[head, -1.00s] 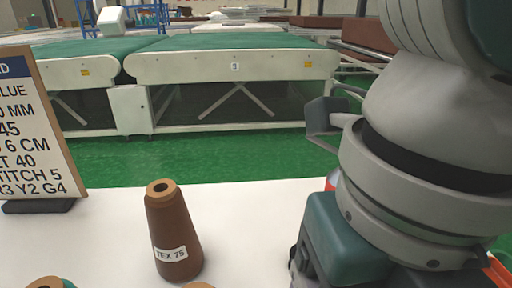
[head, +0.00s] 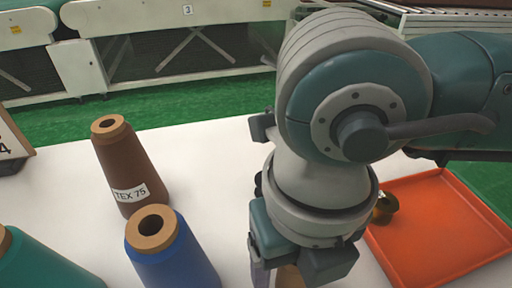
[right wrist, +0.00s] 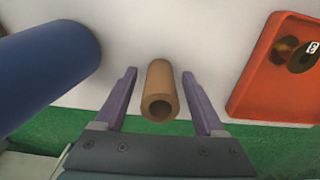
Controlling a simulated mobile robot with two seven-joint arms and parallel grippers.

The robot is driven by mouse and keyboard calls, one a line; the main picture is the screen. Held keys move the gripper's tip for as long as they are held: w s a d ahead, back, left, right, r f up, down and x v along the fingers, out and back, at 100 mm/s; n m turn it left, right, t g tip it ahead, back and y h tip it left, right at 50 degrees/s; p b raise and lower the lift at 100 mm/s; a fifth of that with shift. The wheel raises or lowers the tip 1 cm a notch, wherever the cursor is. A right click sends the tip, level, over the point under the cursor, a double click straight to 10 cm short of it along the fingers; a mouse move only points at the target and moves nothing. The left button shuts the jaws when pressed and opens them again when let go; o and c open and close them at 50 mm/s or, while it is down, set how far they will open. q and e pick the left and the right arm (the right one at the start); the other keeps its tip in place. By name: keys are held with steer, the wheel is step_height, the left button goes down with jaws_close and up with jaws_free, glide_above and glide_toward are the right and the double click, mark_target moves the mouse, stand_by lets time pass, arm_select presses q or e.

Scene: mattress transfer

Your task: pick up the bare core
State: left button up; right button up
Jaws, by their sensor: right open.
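The bare core (right wrist: 161,82) is a plain tan tube with an open end, standing on the white table. In the head view only a small tan part of it (head: 290,277) shows at the bottom edge beneath my right gripper; the rest is hidden. My right gripper (right wrist: 159,74) is open, with one purple finger on each side of the core and a visible gap on both sides. In the head view its fingers (head: 272,274) point down and are partly cut off. My left gripper is not in view.
A blue thread cone (head: 175,258) stands left of the core, with a brown cone (head: 124,170) labelled TEX 75 behind it. A teal cone (head: 40,265) is at the lower left. An orange tray (head: 440,225) holding small items lies on the right. Conveyors (head: 180,40) stand behind the table.

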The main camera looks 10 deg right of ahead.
steer(key=shift+c, duration=0.4)
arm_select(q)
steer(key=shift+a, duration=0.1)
arm_select(e)
jaws_close()
steer(key=shift+r, duration=0.1)
